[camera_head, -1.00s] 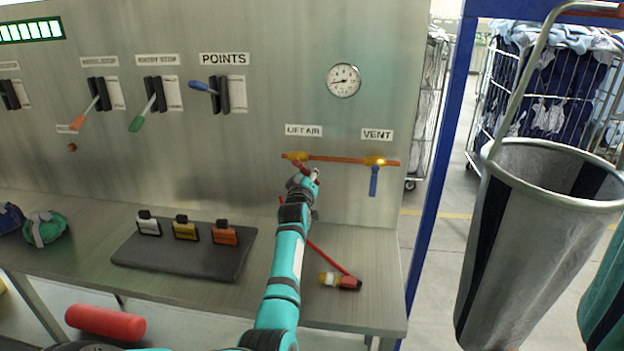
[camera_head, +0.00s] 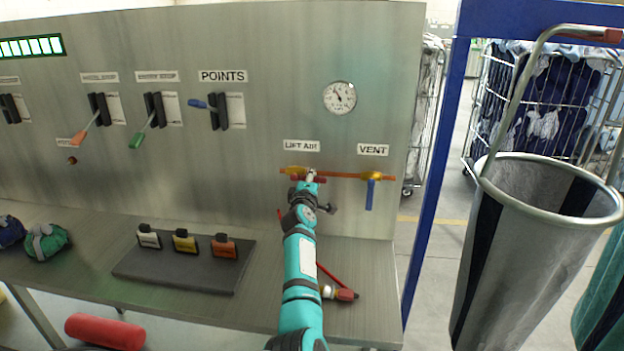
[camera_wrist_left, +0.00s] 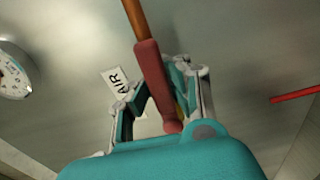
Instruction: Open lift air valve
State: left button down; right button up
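The lift air valve (camera_head: 294,171) is on the orange pipe (camera_head: 336,175) under the LIFT AIR label (camera_head: 301,145). Its red handle (camera_wrist_left: 158,85) lies along the pipe in the left wrist view. My left gripper (camera_head: 308,178) is at this handle and covers part of the valve in the head view. In the left wrist view, its fingers (camera_wrist_left: 160,90) stand apart on either side of the handle, with a gap on the left side. Whether the right finger touches the handle is unclear. The gauge (camera_head: 340,97) needle points up and left. My right gripper is not in view.
The vent valve's blue handle (camera_head: 370,194) hangs down right of the lift air valve. Levers, including the blue POINTS lever (camera_head: 200,104), are on the panel's left. A dark mat (camera_head: 190,278) with three tags and a red stick (camera_head: 328,272) lie on the bench.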

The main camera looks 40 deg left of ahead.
pick_arm(q)
jog(key=shift+d+f+n, duration=0.2)
jog(key=shift+f+n, duration=0.2)
jog(key=shift+f, duration=0.3)
jog(key=c, duration=1.7)
grip_release()
jog(key=shift+s+r, duration=0.15)
jog(key=o, duration=0.5)
jog(key=shift+s+d+r, duration=0.1)
jog(key=shift+s+r, duration=0.25)
jog(key=shift+r, duration=0.25)
jog(key=shift+w, duration=0.15)
jog(key=v, duration=0.7)
jog(key=shift+s, duration=0.3)
jog(key=shift+c, duration=0.2)
